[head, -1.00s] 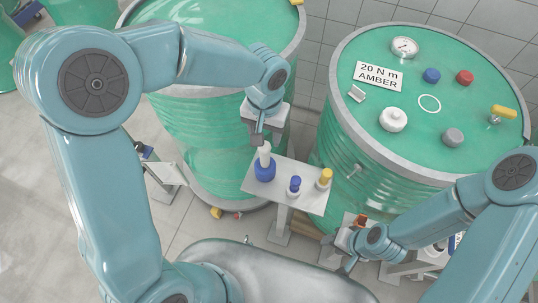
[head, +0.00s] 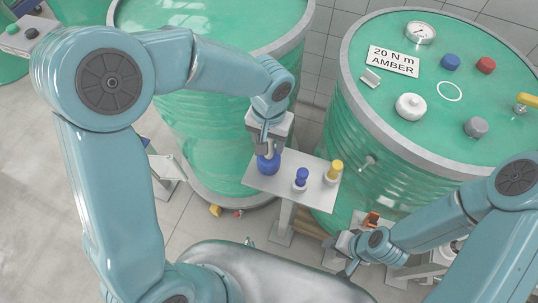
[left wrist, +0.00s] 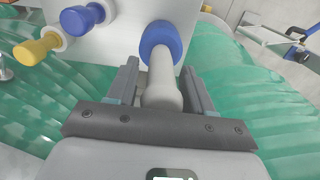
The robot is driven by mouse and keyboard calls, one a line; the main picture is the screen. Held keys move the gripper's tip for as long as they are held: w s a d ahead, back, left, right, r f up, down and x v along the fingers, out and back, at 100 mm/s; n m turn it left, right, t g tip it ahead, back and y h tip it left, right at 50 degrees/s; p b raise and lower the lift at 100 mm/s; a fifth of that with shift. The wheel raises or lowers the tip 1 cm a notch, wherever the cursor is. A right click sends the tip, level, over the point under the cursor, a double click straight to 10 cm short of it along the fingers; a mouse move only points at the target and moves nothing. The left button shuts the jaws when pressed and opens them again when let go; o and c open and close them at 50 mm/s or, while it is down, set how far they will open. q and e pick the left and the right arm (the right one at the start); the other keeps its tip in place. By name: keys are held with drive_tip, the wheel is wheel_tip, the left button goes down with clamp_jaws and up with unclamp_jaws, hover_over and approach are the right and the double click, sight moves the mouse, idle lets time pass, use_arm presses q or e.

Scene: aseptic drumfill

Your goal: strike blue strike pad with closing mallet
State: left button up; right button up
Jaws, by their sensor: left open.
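The likely closing mallet, with a blue head (head: 268,164) and a white handle, stands upright on a small grey stand. In the left wrist view its white handle (left wrist: 163,75) lies between the fingers, with the blue head beyond. My left gripper (head: 268,147) is open and around the handle; I cannot tell whether either finger touches it. A blue round pad (head: 451,62), likely the blue strike pad, sits on the right drum's lid.
The stand (head: 262,182) also holds a smaller blue-topped piece (head: 301,176) and a yellow-topped piece (head: 335,168). The right drum lid (head: 420,75) carries a gauge, a "20 N m AMBER" sign, a white cap and red, grey and yellow pieces. Another green drum (head: 190,130) stands behind the left arm.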

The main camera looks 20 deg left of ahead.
use_arm(q)
drive_tip(key=shift+s+a+r, duration=0.1)
drive_tip(key=c, duration=0.3)
drive_tip(key=shift+r, duration=0.1)
drive_tip(key=c, duration=0.6)
drive_tip(key=shift+c, duration=0.2)
drive_tip(key=shift+w+r+p, duration=0.2)
drive_tip(key=shift+r+p, duration=0.05)
drive_tip(key=shift+p, duration=0.05)
drive_tip(key=r, duration=0.1)
drive_tip(key=r+p, duration=0.2)
drive_tip(key=shift+s, duration=0.25)
drive_tip(key=shift+w+r+p, duration=0.15)
drive_tip(key=shift+r+p, duration=0.4)
drive_tip(key=shift+r, duration=0.15)
wheel_tip(320, 180, up, 3)
drive_tip(key=shift+r+p, duration=0.1)
drive_tip(key=shift+p, duration=0.95)
